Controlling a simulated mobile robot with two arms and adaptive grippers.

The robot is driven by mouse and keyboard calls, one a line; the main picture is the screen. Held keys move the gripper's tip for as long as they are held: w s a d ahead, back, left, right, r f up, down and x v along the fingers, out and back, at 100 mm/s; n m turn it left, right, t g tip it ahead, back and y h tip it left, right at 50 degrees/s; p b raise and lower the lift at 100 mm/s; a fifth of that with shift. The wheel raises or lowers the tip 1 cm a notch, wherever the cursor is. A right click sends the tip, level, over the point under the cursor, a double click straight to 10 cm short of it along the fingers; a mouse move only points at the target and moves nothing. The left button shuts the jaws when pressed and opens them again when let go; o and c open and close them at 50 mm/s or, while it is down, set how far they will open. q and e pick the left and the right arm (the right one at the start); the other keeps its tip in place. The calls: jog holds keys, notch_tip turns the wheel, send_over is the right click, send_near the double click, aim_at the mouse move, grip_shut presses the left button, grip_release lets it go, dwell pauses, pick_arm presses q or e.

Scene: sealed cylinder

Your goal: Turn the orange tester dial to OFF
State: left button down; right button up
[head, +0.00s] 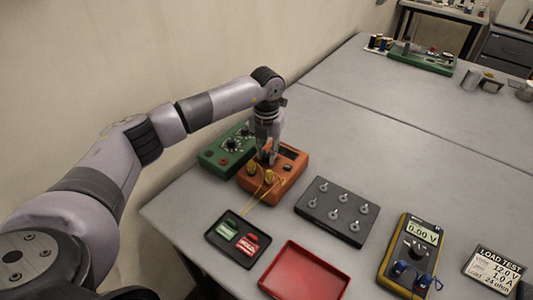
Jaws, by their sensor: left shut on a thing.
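The orange tester (290,178) sits on the grey table near the left wall, with yellow leads running from its front. My left gripper (266,156) points straight down over the tester's top and is shut on the orange tester's dial. The dial is mostly hidden by the fingers, so its pointer and the OFF mark cannot be read. My right gripper is not in view.
A green tester (222,150) stands close behind on the left. A black tray (218,243) with green and red parts, a red tray (306,272), a dark knob box (337,211) and a yellow multimeter (409,255) lie in front and right. The table's middle is clear.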

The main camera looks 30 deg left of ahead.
aim_at(267, 154)
pick_arm(q)
jog(key=shift+n, duration=1.1)
jog(key=c, duration=1.4)
grip_release()
jog(key=shift+o, duration=0.2)
jog(key=shift+r, duration=0.1)
notch_tip(267, 154, up, 12)
